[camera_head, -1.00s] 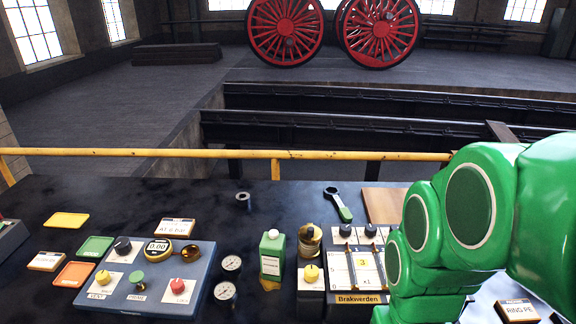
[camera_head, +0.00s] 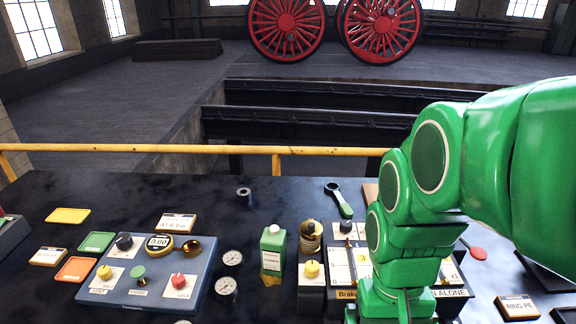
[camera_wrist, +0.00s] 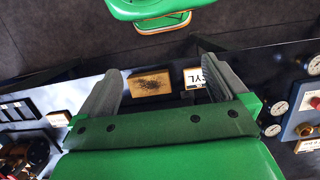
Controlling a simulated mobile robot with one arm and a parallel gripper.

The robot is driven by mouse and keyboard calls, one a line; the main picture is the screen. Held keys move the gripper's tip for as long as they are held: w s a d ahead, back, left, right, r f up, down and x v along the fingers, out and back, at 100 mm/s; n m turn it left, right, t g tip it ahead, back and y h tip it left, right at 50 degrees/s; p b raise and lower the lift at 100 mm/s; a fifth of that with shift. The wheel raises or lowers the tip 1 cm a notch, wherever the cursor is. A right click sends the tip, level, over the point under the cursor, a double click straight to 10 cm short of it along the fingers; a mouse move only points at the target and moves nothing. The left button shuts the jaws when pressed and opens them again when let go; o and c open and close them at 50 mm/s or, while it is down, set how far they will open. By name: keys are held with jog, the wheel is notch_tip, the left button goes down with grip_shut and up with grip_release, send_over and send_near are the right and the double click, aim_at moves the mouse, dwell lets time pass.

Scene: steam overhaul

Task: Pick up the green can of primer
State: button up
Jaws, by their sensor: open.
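The green can of primer (camera_head: 272,250) stands upright on the dark bench in the head view, left of the brake panel. It has a pale cap and a white label, with yellow at its foot. My green arm comes in from the right of the head view, and its lower end stands over the brake panel, apart from the can. In the wrist view my gripper (camera_wrist: 150,85) is open with its two grey fingers spread and nothing between them. The can cannot be made out in the wrist view.
Gauges (camera_head: 228,272) stand left of the can. A blue control box (camera_head: 140,295) lies farther left. A brass-topped pot (camera_head: 310,237) and the brake panel (camera_head: 345,270) stand close on the right. A green-handled wrench (camera_head: 339,201) lies behind. A yellow rail (camera_head: 180,148) runs along the far edge.

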jog(key=w+a+n+h, duration=0.2)
jog(key=w+n+h, duration=0.3)
jog(key=w, duration=0.8)
jog(key=n+t+h, duration=0.7)
jog(key=n+t, duration=0.2)
jog(key=n, duration=1)
send_near(285, 233)
jog(key=shift+x, duration=3.7)
jog(key=c, duration=1.8)
